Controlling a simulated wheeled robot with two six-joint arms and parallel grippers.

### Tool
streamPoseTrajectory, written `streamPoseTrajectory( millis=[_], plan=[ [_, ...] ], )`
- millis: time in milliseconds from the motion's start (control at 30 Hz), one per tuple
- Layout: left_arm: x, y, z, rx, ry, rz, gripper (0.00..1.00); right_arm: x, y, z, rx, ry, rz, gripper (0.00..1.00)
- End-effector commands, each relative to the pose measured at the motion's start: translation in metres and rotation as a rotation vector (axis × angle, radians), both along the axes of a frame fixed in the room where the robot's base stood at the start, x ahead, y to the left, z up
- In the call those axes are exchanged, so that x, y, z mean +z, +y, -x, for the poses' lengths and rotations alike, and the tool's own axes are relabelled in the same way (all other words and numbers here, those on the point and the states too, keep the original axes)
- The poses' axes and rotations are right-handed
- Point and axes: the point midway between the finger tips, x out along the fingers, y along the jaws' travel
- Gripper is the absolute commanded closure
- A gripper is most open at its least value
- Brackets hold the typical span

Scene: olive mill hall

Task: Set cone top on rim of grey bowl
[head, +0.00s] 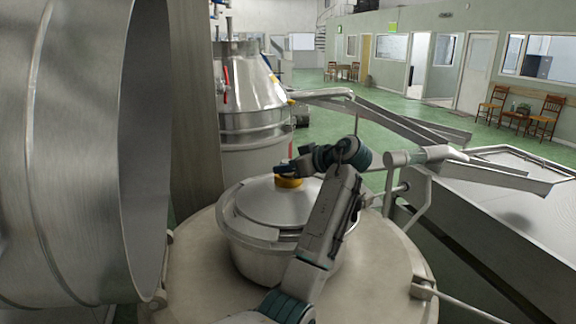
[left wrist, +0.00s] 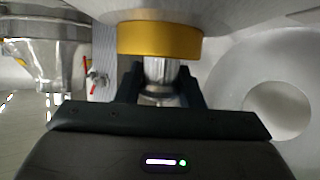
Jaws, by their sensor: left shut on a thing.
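The cone top (head: 262,203) is a shallow metal cone with a yellow collar (head: 289,182) near its tip. It lies over the mouth of the grey bowl (head: 250,258), a metal vessel on a round pale tank. I cannot tell whether the cone top touches the rim all round, since my left arm hides the right part. My left gripper (head: 287,170) is above the cone top, at the collar. In the left wrist view my left gripper (left wrist: 159,84) is shut on the cone top's ribbed metal stem, with the yellow collar (left wrist: 160,38) beyond the fingers.
The round tank lid (head: 370,285) has bare room around the bowl. A large metal drum (head: 70,150) stands close on the left. A conical metal vessel (head: 250,90) stands behind. Metal chutes (head: 400,125) and a wide trough (head: 510,215) are on the right.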

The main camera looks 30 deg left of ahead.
Motion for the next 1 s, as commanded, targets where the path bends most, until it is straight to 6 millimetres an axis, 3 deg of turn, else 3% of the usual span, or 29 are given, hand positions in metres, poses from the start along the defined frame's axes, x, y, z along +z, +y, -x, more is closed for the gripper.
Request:
streamPoseTrajectory(
  millis=[867, 900, 1000],
  plan=[
    [-0.0050, 0.0004, 0.0002, 0.001, -0.004, -0.003, 1.00, -0.0059, 0.0006, 0.0000, 0.000, 0.000, -0.001, 0.64],
    [-0.0043, 0.0004, 0.0002, 0.001, -0.004, -0.003, 0.58, -0.0052, 0.0006, 0.0001, 0.000, 0.000, -0.001, 0.64],
    [-0.0048, 0.0004, 0.0002, 0.000, -0.003, -0.002, 0.41, -0.0052, 0.0002, 0.0001, 0.000, 0.000, 0.000, 0.64]
  ],
)
